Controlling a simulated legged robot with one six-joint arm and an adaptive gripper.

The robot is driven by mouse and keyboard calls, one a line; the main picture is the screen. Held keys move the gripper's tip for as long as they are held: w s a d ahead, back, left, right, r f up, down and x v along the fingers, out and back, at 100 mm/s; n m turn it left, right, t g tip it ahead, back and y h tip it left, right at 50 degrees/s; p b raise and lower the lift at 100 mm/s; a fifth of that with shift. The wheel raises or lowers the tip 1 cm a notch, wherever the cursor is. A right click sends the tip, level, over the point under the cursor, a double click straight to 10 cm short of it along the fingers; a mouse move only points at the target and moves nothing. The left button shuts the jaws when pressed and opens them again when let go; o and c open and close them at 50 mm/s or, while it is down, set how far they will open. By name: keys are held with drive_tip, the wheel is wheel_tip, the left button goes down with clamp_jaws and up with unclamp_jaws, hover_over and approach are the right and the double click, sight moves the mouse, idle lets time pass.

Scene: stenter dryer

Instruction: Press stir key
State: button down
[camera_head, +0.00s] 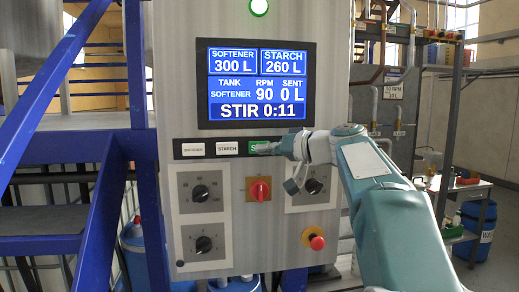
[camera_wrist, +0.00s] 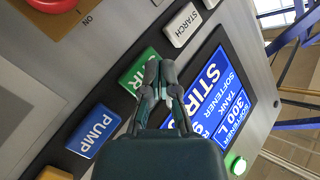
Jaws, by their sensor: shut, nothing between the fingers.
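The stir key is a green key (camera_head: 254,145) in the row of keys under the screen, with only an "S" legible in the head view. It also shows as a green key (camera_wrist: 135,74) in the wrist view, partly covered by my fingers. My gripper (camera_head: 264,149) is shut and empty, with its fingertips (camera_wrist: 152,66) at the green key. I cannot tell whether they touch it. The screen (camera_head: 256,83) reads "STIR 0:11", with softener 300 L, starch 260 L, RPM 90 and sent 0 L.
White softener (camera_head: 190,149) and starch (camera_head: 227,148) keys sit left of the green key. A blue pump key (camera_wrist: 93,131) shows in the wrist view. Below are a red rotary switch (camera_head: 259,189), black dials and a red push button (camera_head: 316,242). A green lamp (camera_head: 259,7) is lit.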

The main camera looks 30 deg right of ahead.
drive_tip(key=s, duration=0.2)
drive_tip(key=s+a, duration=0.1)
drive_tip(key=s, duration=0.1)
drive_tip(key=shift+s+a, duration=0.2)
drive_tip(key=shift+s, duration=0.2)
idle(0.8)
drive_tip(key=s+a+f+g+h, duration=0.1)
drive_tip(key=s+a+f+g, duration=0.3)
drive_tip(key=a+f, duration=0.5)
drive_tip(key=s+a+f+g+h, duration=0.2)
drive_tip(key=s+f+h, duration=0.1)
drive_tip(key=s+f, duration=0.6)
drive_tip(key=s+a+f+n+g+h, duration=0.1)
drive_tip(key=s+a+f+g+h, duration=0.1)
drive_tip(key=s+f, duration=0.8)
wheel_tip(320, 180, down, 4)
drive_tip(key=shift+s+a+f+n+g+h, duration=0.2)
drive_tip(key=shift+a+n+g+h, duration=0.15)
drive_tip(key=shift+a+h, duration=0.5)
